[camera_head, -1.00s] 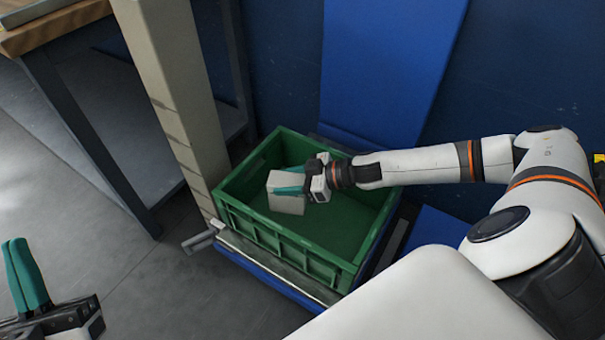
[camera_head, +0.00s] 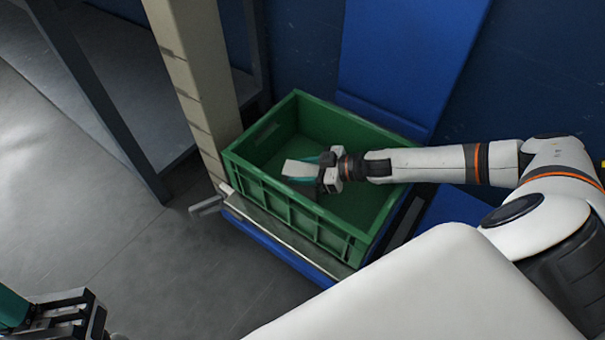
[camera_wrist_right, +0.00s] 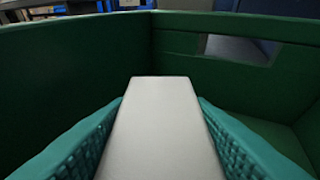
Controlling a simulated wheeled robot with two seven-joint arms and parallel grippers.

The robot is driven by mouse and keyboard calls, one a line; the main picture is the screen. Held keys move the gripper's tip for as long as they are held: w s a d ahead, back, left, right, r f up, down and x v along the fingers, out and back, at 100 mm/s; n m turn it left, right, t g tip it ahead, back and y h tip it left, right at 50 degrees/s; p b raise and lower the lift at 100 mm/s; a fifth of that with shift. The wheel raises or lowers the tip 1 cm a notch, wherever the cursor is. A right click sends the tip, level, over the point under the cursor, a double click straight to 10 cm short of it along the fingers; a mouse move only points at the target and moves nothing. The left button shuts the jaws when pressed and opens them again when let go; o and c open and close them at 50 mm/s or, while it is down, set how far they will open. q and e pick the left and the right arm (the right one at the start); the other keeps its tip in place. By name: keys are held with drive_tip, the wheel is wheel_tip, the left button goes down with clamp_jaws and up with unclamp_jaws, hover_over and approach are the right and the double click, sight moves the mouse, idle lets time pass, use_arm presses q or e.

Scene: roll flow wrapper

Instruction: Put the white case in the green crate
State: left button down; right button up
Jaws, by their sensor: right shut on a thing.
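The white case (camera_head: 301,168) is a small pale block held inside the green crate (camera_head: 289,212), below its rim line in the right wrist view. My right gripper (camera_head: 318,166) is shut on the case, with its teal fingers on either side. The case (camera_wrist_right: 163,130) also fills the middle of the right wrist view, with the crate's green walls (camera_wrist_right: 75,65) around it. I cannot tell whether the case touches the crate floor. My left gripper (camera_head: 40,310) shows only in part at the bottom left corner; its fingertips are cut off.
The crate stands on a blue base (camera_head: 275,250) with a metal handle (camera_head: 207,205) at its left. A beige post (camera_head: 195,75) rises beside the crate's back left corner. A grey table frame (camera_head: 105,110) stands left. A blue panel (camera_head: 410,60) is behind. Open floor lies left.

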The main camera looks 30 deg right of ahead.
drive_tip(key=shift+r, duration=0.15)
drive_tip(key=o, duration=0.7)
drive_tip(key=shift+f, duration=0.2)
drive_tip(key=shift+c, duration=0.2)
drive_tip(key=o, duration=0.4)
drive_tip(key=shift+o, duration=0.2)
drive_tip(key=shift+r, duration=0.1)
